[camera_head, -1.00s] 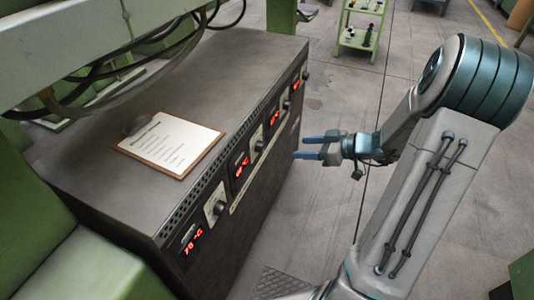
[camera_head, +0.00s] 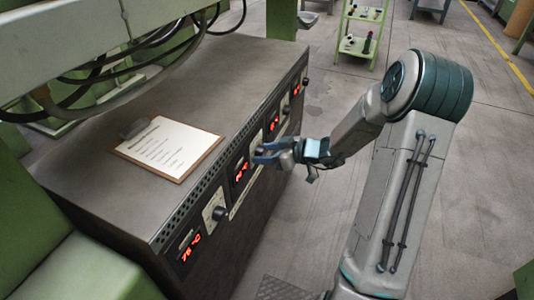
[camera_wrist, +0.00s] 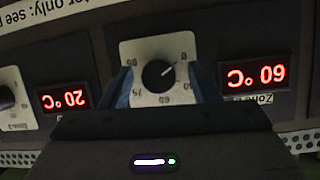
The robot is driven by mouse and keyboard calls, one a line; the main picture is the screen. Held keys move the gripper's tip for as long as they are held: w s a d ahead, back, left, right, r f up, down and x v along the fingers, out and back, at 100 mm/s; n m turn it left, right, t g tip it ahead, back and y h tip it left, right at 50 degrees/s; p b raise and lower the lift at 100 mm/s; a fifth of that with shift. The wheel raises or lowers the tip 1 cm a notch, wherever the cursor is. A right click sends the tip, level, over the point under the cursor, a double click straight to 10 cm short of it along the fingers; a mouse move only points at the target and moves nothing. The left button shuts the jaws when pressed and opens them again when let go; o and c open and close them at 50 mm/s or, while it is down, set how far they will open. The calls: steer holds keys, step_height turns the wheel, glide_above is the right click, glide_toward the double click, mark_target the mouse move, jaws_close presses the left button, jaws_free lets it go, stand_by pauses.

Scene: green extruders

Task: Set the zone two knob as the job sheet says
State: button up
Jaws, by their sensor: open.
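The dark round knob (camera_wrist: 158,75) sits on a white dial plate (camera_wrist: 150,52) in the wrist view, its pale pointer mark toward the upper right. A red display reading 60 °C (camera_wrist: 256,76) is beside it, upside down, with a partly hidden zone label below. My gripper (camera_head: 260,156) is open at the panel front; its blue fingers (camera_wrist: 162,86) stand either side of the knob, apart from it as far as I can see. The job sheet (camera_head: 168,147) lies on a clipboard on the cabinet top; its text is too small to read.
The grey cabinet (camera_head: 90,192) has several displays and knobs along its front. The nearest display (camera_head: 190,246) reads 75 °C, with a knob (camera_head: 219,214) beside it. Another display (camera_wrist: 64,99) in the wrist view reads 20. Cables hang above the cabinet.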

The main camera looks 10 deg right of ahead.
steer(key=c, duration=1)
steer(key=shift+o, duration=0.2)
